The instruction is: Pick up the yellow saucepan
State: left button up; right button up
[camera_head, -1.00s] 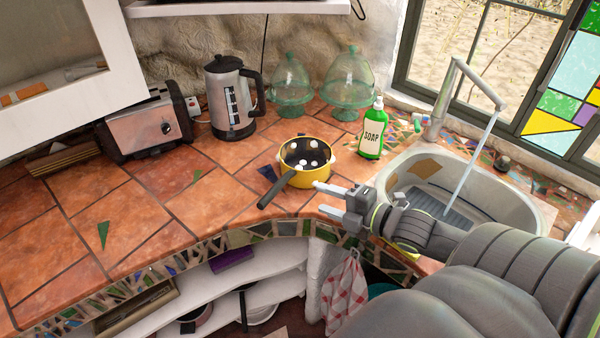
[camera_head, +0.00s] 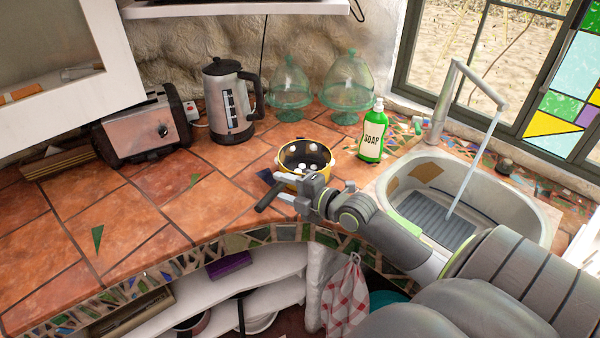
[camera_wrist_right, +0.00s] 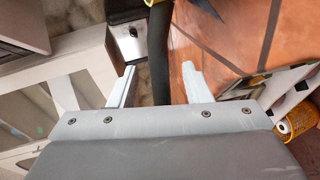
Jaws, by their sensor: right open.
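The yellow saucepan (camera_head: 330,167) stands on the tiled counter, with small white round things inside. Its dark handle (camera_head: 268,197) points toward the counter's front edge. My right gripper (camera_head: 280,187) is open beside the pan, at the handle, and hides part of the pan's near side. In the right wrist view, a dark bar that looks like the handle (camera_wrist_right: 159,55) runs between the two spread fingers (camera_wrist_right: 158,84). I cannot tell whether either finger touches it. My left gripper is not in view.
A green soap bottle (camera_head: 373,135) stands right of the pan, by the sink (camera_head: 400,172) with running water. Two glass domes (camera_head: 347,85), a kettle (camera_head: 230,100) and a toaster (camera_head: 150,130) stand behind. The counter to the left (camera_head: 130,215) is mostly clear.

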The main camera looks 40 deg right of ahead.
jog(key=shift+p+x, duration=0.4)
jog(key=shift+x, duration=1.5)
jog(key=shift+d, duration=0.1)
jog(key=shift+c, duration=0.4)
grip_shut()
jog(key=shift+r, duration=0.15)
